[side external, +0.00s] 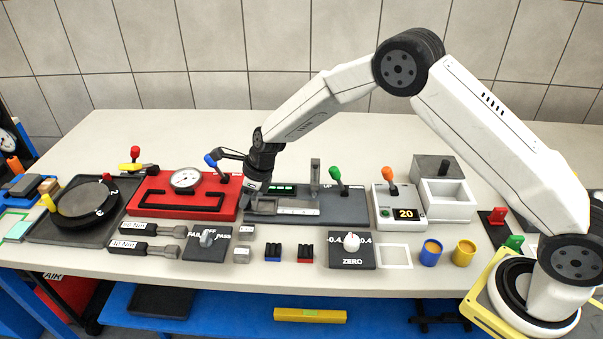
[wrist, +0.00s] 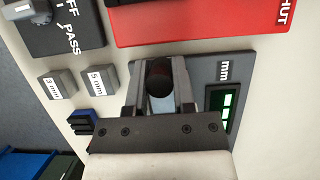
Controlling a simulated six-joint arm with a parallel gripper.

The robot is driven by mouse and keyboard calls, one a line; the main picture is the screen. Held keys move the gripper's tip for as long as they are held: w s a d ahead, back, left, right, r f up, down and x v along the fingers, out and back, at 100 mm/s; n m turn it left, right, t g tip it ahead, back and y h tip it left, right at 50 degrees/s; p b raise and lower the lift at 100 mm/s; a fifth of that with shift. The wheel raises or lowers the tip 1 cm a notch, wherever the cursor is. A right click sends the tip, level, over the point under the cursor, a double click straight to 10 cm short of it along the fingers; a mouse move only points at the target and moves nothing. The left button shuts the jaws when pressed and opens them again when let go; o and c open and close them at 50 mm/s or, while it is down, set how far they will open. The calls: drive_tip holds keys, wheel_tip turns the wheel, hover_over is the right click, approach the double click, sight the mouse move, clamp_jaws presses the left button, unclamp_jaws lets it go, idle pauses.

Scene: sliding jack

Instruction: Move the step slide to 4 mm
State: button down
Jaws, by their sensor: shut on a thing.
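The step slide's dark grey plate (side external: 285,219) lies in the middle of the table, with a light rail and a small green-lit display (side external: 284,188). In the wrist view the display (wrist: 221,108) sits beside the letters "mm" on the plate (wrist: 203,68); its figures are cut off and I cannot read them. My gripper (side external: 250,198) is low over the plate's left end. In the wrist view my gripper (wrist: 159,92) is shut on a dark round knob (wrist: 159,77) between its fingers. The fingers hide most of the slide beneath.
A red plate (side external: 188,207) with a dial is close on the left. Grey blocks marked 3 mm (wrist: 57,85) and 5 mm (wrist: 101,80) lie beside the slide plate. A green-topped lever (side external: 336,174) and a grey upright (side external: 315,174) stand to the right in the side view.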

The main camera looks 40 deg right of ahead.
sight(269, 207)
idle(0.3)
drive_tip(key=shift+s+d, duration=0.85)
drive_tip(key=shift+d, duration=0.05)
drive_tip(key=shift+c, duration=2.2)
unclamp_jaws()
drive_tip(key=shift+r, duration=0.15)
drive_tip(key=v, duration=0.7)
drive_tip(key=shift+r, duration=0.2)
drive_tip(key=shift+s+d+r, duration=0.1)
drive_tip(key=shift+s, duration=0.05)
